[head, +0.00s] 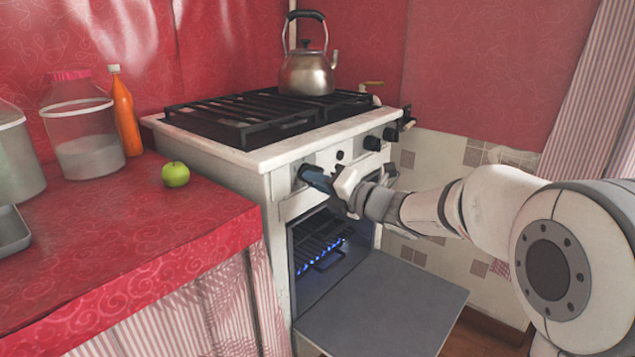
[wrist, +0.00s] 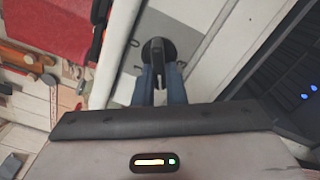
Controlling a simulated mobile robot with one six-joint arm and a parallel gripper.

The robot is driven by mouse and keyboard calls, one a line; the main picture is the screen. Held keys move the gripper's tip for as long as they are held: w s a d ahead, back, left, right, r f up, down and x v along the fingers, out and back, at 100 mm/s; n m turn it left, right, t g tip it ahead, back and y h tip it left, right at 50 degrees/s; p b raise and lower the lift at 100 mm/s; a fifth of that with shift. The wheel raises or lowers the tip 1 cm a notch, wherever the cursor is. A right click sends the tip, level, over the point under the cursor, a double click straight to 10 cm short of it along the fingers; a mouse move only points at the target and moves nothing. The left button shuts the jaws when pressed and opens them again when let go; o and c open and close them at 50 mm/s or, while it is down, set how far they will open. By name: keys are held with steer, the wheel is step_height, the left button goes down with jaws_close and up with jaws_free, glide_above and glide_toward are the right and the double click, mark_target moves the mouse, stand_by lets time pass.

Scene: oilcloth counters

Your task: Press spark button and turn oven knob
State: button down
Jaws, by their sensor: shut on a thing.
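The white stove (head: 277,215) has a row of black controls on its front panel. My gripper (head: 312,177) reaches in from the right and is at the leftmost one, which it mostly hides. In the wrist view, my gripper's two blue fingers (wrist: 161,80) are shut on this round black knob (wrist: 158,48), one on each side of its grip bar. A small black button (head: 340,155) sits to the right of it. Two more black knobs stand further right, one here (head: 372,143). Blue flames (head: 322,258) burn inside the open oven; two blue spots show in the wrist view (wrist: 310,90).
The oven door (head: 385,300) hangs open below my arm. A kettle (head: 308,70) stands on the hob. On the red counter (head: 130,235) at left are a green apple (head: 175,174), an orange bottle (head: 125,112), jars and a grey tray (head: 12,230).

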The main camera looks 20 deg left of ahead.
steer(key=shift+f, duration=0.2)
steer(key=c, duration=1.5)
jaws_free()
steer(key=shift+r, duration=0.15)
steer(key=shift+p+v, duration=1.15)
steer(key=shift+v, duration=2.75)
